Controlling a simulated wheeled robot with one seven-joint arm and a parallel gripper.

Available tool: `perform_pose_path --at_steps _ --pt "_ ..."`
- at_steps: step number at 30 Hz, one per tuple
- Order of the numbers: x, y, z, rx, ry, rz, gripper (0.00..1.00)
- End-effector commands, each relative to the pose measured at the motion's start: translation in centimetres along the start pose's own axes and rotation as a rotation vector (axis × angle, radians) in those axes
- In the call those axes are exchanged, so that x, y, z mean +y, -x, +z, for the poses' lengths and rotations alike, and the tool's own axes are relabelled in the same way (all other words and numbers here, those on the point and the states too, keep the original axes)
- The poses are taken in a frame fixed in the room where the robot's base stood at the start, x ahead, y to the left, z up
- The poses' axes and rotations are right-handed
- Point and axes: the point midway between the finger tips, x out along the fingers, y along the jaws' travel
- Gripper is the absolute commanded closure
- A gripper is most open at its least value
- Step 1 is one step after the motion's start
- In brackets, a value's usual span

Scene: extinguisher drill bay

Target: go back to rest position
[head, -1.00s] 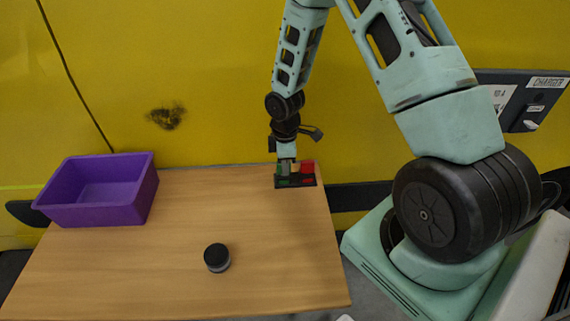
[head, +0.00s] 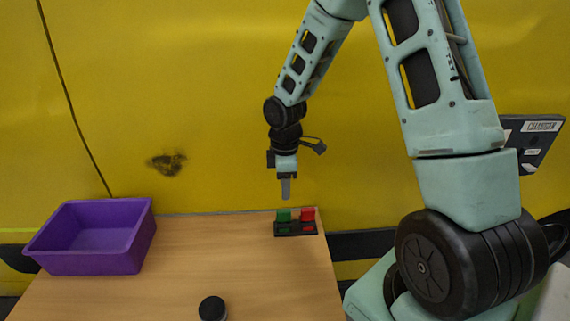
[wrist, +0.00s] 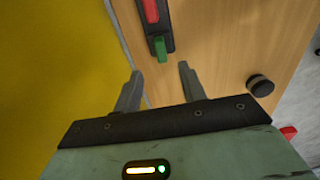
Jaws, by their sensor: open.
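My gripper (head: 286,188) hangs fingers down above the back right part of the wooden table. It is open and empty; in the wrist view its two fingers (wrist: 160,85) stand apart with nothing between them. Below it, apart from the fingertips, a black base (head: 296,229) with a green block (head: 283,215) and a red block (head: 308,214) sits at the table's back right corner. The green piece (wrist: 160,50) and the red piece (wrist: 151,10) also show in the wrist view.
A purple bin (head: 90,262) stands on the left of the wooden table (head: 170,285). A black round object (head: 212,308) sits near the front middle. A yellow wall (head: 200,110) rises behind the table. A charger panel (head: 530,140) is at the right. The table's middle is clear.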

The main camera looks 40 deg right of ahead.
Motion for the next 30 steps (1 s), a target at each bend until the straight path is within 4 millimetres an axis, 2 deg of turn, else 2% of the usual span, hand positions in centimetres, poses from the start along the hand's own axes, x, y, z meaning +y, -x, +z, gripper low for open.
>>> perform_pose_path --at_steps 3,9,15,22,26,29,30 --pt "0.1 2.8 0.0 0.001 -0.002 0.005 0.59" --pt "0.1 5.9 0.0 0.001 -0.001 0.003 0.59" --pt "0.0 7.0 0.0 0.000 -0.001 -0.001 0.59" --pt "-0.2 7.2 -0.2 0.001 0.000 -0.001 0.59" --pt "-3.5 8.2 -3.0 0.005 -0.013 0.001 0.59" --pt "-8.5 9.3 -6.1 0.010 -0.044 0.000 0.59" --pt "-11.0 9.8 -7.2 0.013 -0.061 -0.002 0.59"
